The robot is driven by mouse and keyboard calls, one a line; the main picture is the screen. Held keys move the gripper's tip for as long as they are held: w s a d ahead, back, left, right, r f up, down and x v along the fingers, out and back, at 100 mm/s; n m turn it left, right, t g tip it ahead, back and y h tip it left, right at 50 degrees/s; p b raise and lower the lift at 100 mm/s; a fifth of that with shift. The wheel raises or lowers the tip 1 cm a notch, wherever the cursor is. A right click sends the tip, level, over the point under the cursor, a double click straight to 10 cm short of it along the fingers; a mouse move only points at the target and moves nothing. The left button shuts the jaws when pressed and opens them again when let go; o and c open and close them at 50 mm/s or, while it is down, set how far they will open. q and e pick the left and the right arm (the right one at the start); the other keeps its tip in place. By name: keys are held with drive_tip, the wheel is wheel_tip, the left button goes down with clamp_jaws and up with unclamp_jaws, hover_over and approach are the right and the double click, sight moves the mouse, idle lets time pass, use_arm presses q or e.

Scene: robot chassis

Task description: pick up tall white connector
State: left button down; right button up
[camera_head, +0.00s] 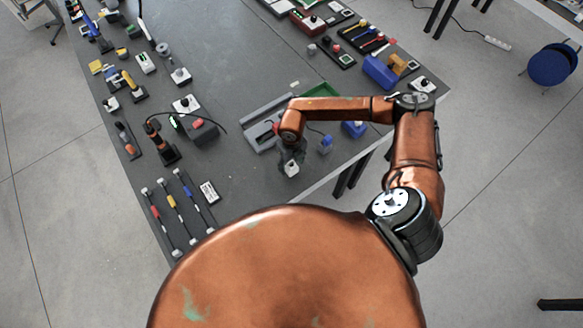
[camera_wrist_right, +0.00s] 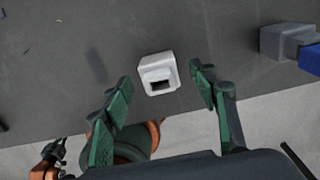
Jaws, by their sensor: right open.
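A white connector (camera_wrist_right: 157,71) with a dark rectangular socket stands on the grey table in the right wrist view. It also shows near the table's front edge in the head view (camera_head: 291,169). My right gripper (camera_wrist_right: 161,84) is open, with one green-padded finger on each side of the connector and gaps between. No contact shows. In the head view, my right gripper is mostly hidden by the wrist above the connector. My left gripper is not in view.
A grey and blue connector (camera_wrist_right: 283,42) stands to the right in the wrist view. Several cables with coloured sleeves (camera_head: 171,200) lie at the left. The table edge is close to the white connector.

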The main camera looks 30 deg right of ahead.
drive_tip(key=shift+f, duration=0.2)
drive_tip(key=c, duration=1.3)
drive_tip(key=shift+r, duration=0.1)
